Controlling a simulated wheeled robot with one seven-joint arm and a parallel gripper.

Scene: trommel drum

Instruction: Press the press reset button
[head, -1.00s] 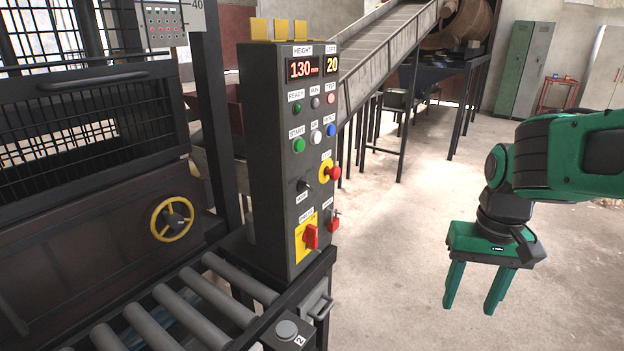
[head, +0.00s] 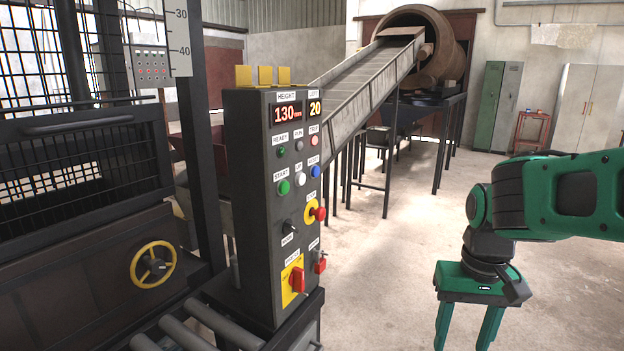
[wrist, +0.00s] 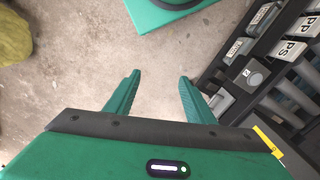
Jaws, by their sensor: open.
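The dark control panel (head: 262,215) stands left of centre in the head view. A green button (head: 284,187), a white button (head: 300,179) and a blue button (head: 315,172) form one row. The labels above the white and blue buttons are too small to read surely, so I cannot tell which one is reset. A red mushroom knob (head: 320,213) on a yellow plate sits below. My gripper (head: 467,330) is open and empty, pointing down, well right of the panel and lower than the buttons. In the wrist view its fingers (wrist: 160,82) are apart over bare floor.
A roller conveyor (head: 190,331) and a caged press with a yellow handwheel (head: 153,264) are on the left. A sloping conveyor (head: 365,78) leads to a rusty drum (head: 425,45) behind. Floor between panel and gripper is clear.

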